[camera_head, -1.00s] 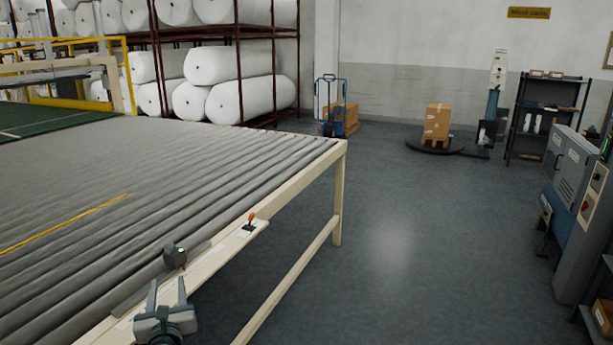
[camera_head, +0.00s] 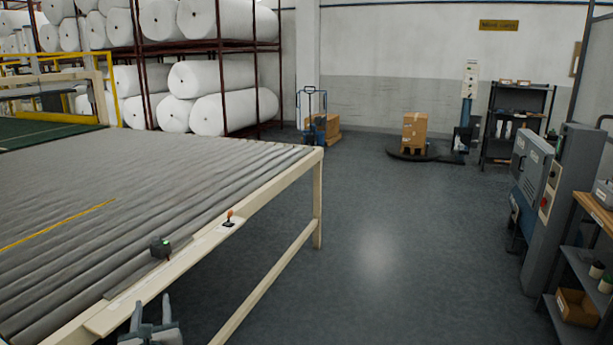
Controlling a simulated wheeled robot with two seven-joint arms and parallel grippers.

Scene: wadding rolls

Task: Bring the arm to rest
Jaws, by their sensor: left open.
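My left gripper (camera_head: 151,315) shows at the bottom edge of the head view, below and in front of the roller table's near rail. Its two fingers point up and stand apart with nothing between them. The rest of the left arm is cut off by the frame. My right gripper is not in view. The roller table (camera_head: 262,220) fills the left side. A small dark device with a green light (camera_head: 160,247) sits on its edge, apart from the gripper. A small orange-topped lever (camera_head: 229,218) stands farther along the rail.
White wadding rolls (camera_head: 235,110) lie on a dark red rack at the back. A pallet jack (camera_head: 312,118) and a box on a round turntable (camera_head: 414,130) stand at the far wall. A grey cabinet (camera_head: 565,200) and shelving (camera_head: 585,275) line the right. The middle floor is clear.

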